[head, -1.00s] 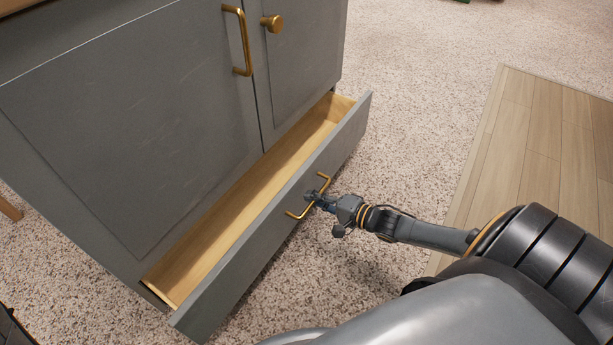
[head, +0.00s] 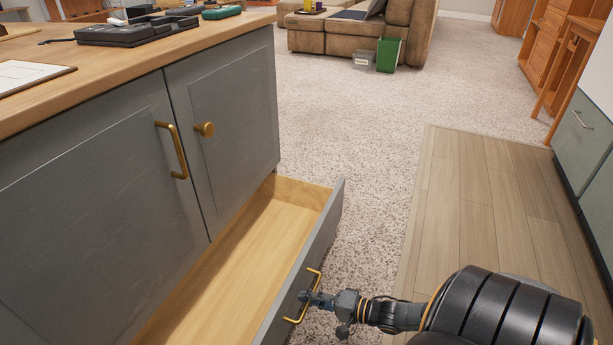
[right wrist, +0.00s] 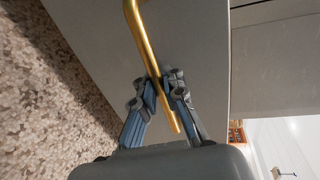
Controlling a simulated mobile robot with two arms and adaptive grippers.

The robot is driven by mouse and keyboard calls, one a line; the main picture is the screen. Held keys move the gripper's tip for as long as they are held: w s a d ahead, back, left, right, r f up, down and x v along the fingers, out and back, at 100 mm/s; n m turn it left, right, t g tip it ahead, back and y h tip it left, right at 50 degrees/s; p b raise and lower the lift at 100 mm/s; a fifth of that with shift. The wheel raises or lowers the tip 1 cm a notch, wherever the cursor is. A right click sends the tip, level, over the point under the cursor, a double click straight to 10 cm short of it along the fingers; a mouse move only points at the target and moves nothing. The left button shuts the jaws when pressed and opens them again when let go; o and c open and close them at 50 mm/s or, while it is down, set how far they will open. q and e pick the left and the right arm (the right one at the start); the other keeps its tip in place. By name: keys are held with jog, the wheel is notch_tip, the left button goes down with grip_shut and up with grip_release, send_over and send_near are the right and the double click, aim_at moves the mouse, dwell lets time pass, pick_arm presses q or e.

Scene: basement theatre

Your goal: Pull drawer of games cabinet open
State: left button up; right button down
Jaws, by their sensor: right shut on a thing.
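The grey games cabinet (head: 100,205) stands at the left in the head view. Its bottom drawer (head: 230,265) is pulled well out, and its bare wooden inside looks empty where it shows. The near end of the drawer is cut off by the frame. My right gripper (head: 308,298) is shut on the brass drawer handle (head: 316,281) on the drawer front. In the right wrist view, the fingers (right wrist: 165,98) close around the brass bar (right wrist: 147,45), with the grey drawer front behind. My left gripper is not in view.
Speckled carpet (head: 375,190) lies beyond the drawer front, with a wood floor strip (head: 480,200) to the right. Above the drawer, the cabinet doors carry a brass handle (head: 172,150) and a knob (head: 204,129). A sofa (head: 350,35) and green bin (head: 388,54) stand farther back.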

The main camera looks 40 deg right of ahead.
jog(key=c, duration=1.4)
grip_release()
jog(key=shift+c, duration=0.2)
jog(key=v, duration=1.2)
